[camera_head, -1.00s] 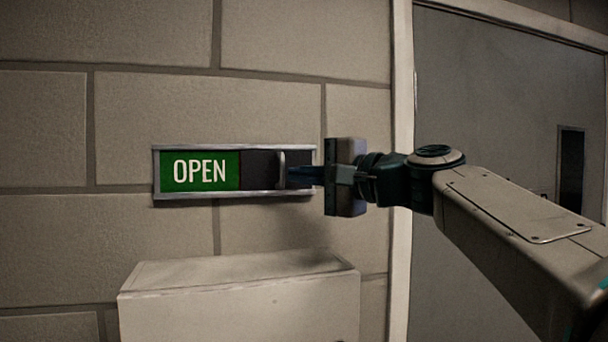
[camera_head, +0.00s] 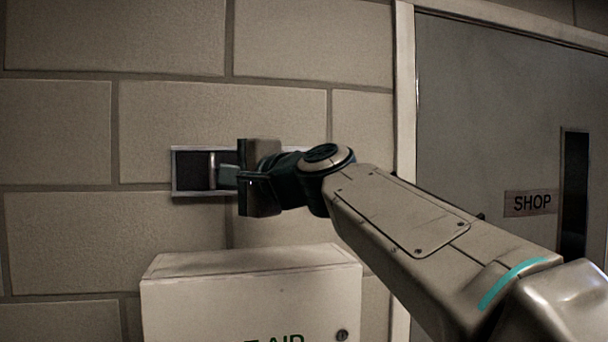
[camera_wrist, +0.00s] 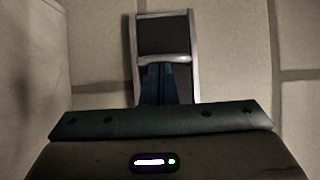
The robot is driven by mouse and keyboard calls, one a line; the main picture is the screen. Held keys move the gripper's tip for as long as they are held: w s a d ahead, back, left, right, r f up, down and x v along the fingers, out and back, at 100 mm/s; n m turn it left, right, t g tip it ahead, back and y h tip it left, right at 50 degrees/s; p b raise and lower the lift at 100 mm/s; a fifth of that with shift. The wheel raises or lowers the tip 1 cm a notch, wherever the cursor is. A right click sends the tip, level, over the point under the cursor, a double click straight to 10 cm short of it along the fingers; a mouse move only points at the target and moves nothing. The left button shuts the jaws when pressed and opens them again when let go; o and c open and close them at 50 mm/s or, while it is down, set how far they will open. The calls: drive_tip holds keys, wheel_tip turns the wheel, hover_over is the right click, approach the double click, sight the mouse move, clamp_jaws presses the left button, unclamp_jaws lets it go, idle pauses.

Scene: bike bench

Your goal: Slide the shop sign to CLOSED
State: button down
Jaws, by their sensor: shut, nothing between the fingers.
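The shop sign (camera_head: 192,194) is a metal-framed slide on the block wall. Its left part now shows a plain dark slider panel (camera_head: 194,170) with an upright handle (camera_head: 212,170). No OPEN lettering shows. The right part of the sign is hidden behind my gripper, so any word there cannot be read. My gripper (camera_head: 228,175) is shut and empty, its fingertips just right of the handle. In the wrist view the closed fingers (camera_wrist: 160,82) reach to the handle bar (camera_wrist: 164,60), touching or nearly so.
A pale first aid box (camera_head: 245,290) stands out from the wall below the sign and my gripper. A grey door (camera_head: 480,120) with a SHOP plate (camera_head: 530,203) is on the right, past its light frame (camera_head: 402,110). The wall left of the sign is bare.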

drive_tip(key=w+d+b+v, duration=0.2)
drive_tip(key=b+v, duration=0.3)
drive_tip(key=v, duration=0.7)
drive_tip(key=shift+d, duration=0.25)
drive_tip(key=shift+s, duration=0.1)
